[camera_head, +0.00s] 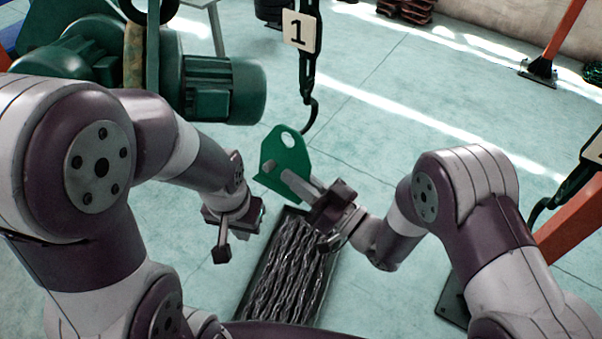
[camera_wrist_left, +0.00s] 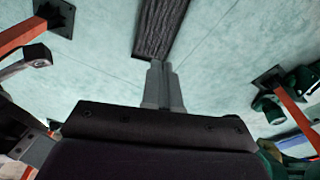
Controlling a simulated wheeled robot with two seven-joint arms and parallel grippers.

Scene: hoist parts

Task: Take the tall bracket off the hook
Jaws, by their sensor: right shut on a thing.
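The tall bracket (camera_head: 285,152) is a green plate with a round hole near its top, in the middle of the head view. My right gripper (camera_head: 299,184) is shut on its lower part and holds it above the floor. The black hook (camera_head: 312,117) hangs just right of the bracket's top. My left gripper (camera_head: 222,247) is empty, lower left of the bracket. In the left wrist view its fingers (camera_wrist_left: 163,84) are together. The bracket does not show there.
A dark tray of chains (camera_head: 240,306) lies on the floor below the grippers. A green motor hoist (camera_head: 225,90) stands at the upper left. A tag marked 1 (camera_head: 300,31) hangs above the hook. Another hook (camera_head: 537,212) and an orange post (camera_head: 572,222) are at the right.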

